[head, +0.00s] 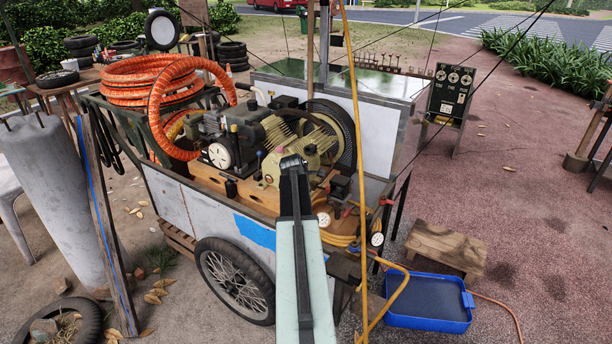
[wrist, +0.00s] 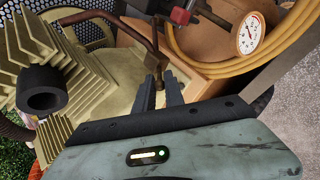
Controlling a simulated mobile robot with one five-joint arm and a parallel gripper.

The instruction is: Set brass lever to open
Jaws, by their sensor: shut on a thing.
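In the wrist view, the two dark fingers of my gripper (wrist: 159,92) point up the picture and are closed on a small brass piece, the brass lever (wrist: 157,76). Its lower part is hidden between the fingers. A brass fitting (wrist: 153,61) and a thin copper-brown pipe (wrist: 128,33) are just beyond the fingertips. In the head view, my arm reaches over the cart (head: 186,205) to the compressor (head: 289,160). The fingers and the lever are hidden there behind my arm, and I cannot tell the lever's angle.
A finned cylinder with a black round port (wrist: 40,90) is close at left. A red-handled valve (wrist: 183,13), a white gauge (wrist: 248,35) and a coiled yellow hose (wrist: 208,62) lie to the right.

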